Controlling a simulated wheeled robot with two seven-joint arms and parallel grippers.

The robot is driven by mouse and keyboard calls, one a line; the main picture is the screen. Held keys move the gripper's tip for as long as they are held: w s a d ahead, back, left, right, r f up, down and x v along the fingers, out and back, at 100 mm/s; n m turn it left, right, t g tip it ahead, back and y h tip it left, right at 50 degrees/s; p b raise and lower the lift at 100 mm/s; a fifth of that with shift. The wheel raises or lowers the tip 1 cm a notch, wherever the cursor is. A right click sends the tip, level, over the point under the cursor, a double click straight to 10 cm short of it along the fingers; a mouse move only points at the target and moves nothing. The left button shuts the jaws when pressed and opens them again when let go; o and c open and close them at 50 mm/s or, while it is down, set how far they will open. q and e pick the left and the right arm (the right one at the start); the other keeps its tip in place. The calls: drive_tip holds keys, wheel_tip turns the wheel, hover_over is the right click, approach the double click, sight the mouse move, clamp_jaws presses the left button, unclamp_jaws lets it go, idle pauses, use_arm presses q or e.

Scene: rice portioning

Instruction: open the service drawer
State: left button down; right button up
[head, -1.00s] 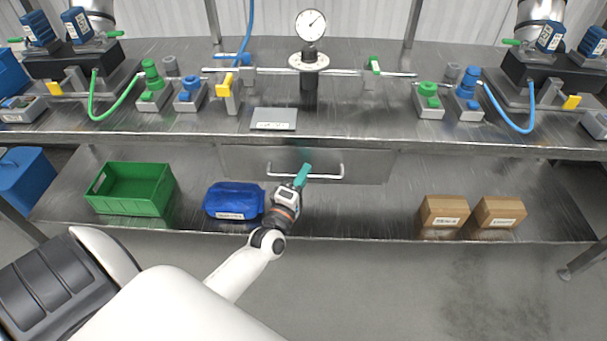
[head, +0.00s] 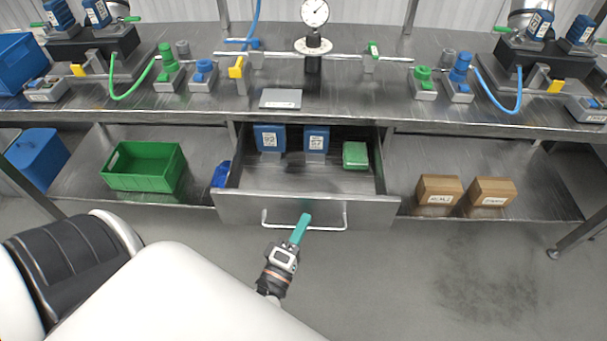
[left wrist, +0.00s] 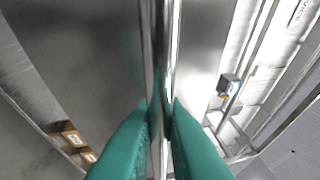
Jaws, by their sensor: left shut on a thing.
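The service drawer (head: 240,208) stands pulled out under the bench, its inside in view. My left gripper (head: 303,222) is at the drawer's handle (head: 334,228), a pale bar along the front. In the left wrist view the teal fingers (left wrist: 160,130) lie on both sides of the handle bar (left wrist: 162,50), shut on it. Inside the drawer are two blue boxes with labels, one at the left (head: 269,139) and one in the middle (head: 316,140), and a green box (head: 355,155) at the right. My right gripper is not in view.
A green crate (head: 128,180) stands on the lower shelf left of the drawer. A blue bag (head: 220,175) is partly hidden by the drawer's left side. Two cardboard boxes (head: 437,186) (head: 491,188) stand on the right. The floor before the drawer's right is clear.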

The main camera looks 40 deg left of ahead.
use_arm(q)
drive_tip(key=s+d, duration=0.2)
drive_tip(key=s, duration=0.1)
drive_tip(key=shift+s+d, duration=0.15)
drive_tip(key=shift+s, duration=0.15)
drive_tip(key=c, duration=1.5)
unclamp_jaws()
drive_tip(key=shift+s+f, duration=0.1)
drive_tip(key=b+v, duration=0.1)
drive_tip(key=v, duration=1)
drive_tip(key=shift+s+b, duration=0.4)
drive_tip(key=shift+f, duration=0.1)
